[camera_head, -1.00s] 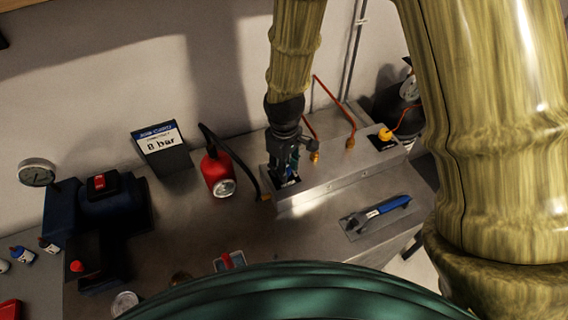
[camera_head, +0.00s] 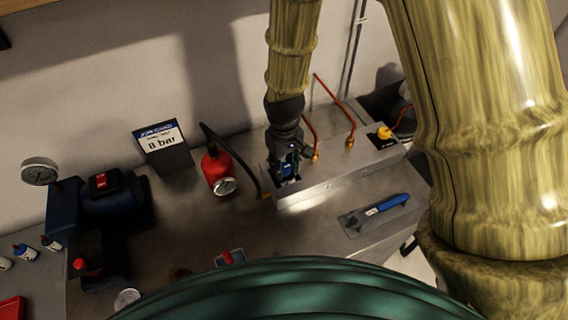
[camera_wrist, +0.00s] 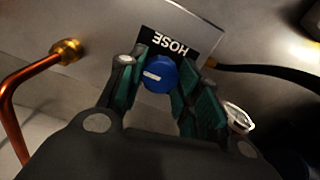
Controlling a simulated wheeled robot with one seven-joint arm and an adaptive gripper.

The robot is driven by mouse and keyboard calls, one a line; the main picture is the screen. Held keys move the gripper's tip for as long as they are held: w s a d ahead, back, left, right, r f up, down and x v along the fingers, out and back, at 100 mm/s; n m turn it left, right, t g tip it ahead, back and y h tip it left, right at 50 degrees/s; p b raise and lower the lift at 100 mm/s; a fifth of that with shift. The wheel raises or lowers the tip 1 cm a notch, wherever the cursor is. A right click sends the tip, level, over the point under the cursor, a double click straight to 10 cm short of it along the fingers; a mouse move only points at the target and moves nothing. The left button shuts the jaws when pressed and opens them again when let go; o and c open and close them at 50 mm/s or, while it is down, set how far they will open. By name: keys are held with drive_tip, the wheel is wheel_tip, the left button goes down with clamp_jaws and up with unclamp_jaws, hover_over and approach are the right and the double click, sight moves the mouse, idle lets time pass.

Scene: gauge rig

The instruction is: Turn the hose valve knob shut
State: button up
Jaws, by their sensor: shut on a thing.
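The hose valve knob (camera_wrist: 160,76) is round and blue with a white pointer line. In the wrist view it sits on the grey metal block beside a black label reading HOSE (camera_wrist: 181,48), upside down in this view. The white line lies nearly level, on the knob's left part. My gripper (camera_wrist: 154,88) has its green-padded fingers on either side of the knob and is shut on it. In the head view my gripper (camera_head: 288,172) points down at the left end of the metal block (camera_head: 335,176), and its fingers mostly hide the knob.
A red cylinder with a gauge (camera_head: 217,170) and a black hose (camera_head: 238,158) stand left of the block. Copper pipes (camera_head: 309,132) rise behind it. A yellow knob (camera_head: 385,133) is at its right end. A blue-handled tool (camera_head: 378,212) lies in front. An "8 bar" sign (camera_head: 161,147) stands behind.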

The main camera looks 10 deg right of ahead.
sight(284, 167)
drive_tip(key=o, duration=1.1)
drive_tip(key=shift+c, duration=0.2)
drive_tip(key=shift+r, duration=0.1)
wheel_tip(284, 167, up, 12)
idle(0.4)
